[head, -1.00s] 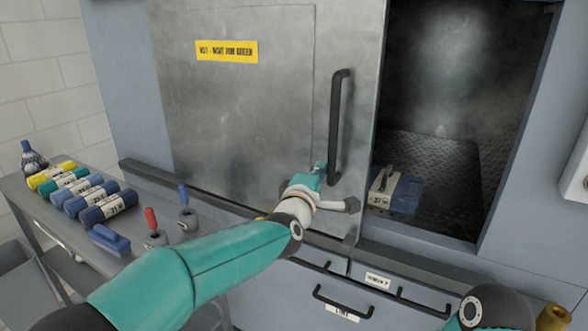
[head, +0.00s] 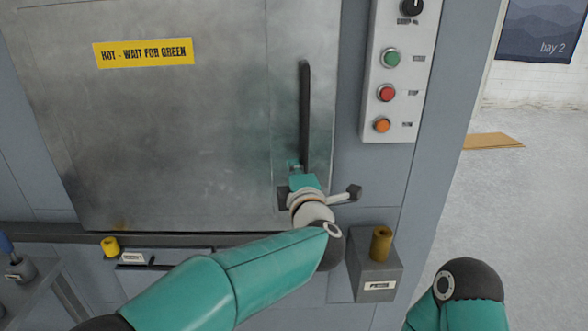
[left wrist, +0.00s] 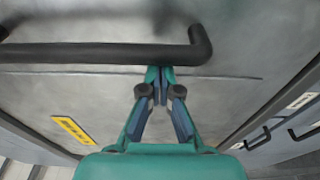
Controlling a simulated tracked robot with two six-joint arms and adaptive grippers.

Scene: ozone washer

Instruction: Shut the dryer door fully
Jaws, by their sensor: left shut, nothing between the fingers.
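The dryer door (head: 190,130) is a grey metal sliding panel with a yellow "HOT - WAIT FOR GREEN" label (head: 143,52) and a black upright bar handle (head: 305,115) near its right edge. The door's right edge meets the blue-grey frame, and no dark opening shows beside it. My left gripper (head: 296,168) is at the lower end of the handle, shut and empty. In the left wrist view its fingertips (left wrist: 160,88) are closed together beside the handle's end (left wrist: 200,45). Whether they touch it, I cannot tell. My right gripper is out of view.
Right of the door is a control panel (head: 393,70) with a knob and green, red and orange buttons. Below it a grey box (head: 375,275) carries a brass knob (head: 381,243). A yellow knob (head: 110,246) sits low left. Open floor lies to the right.

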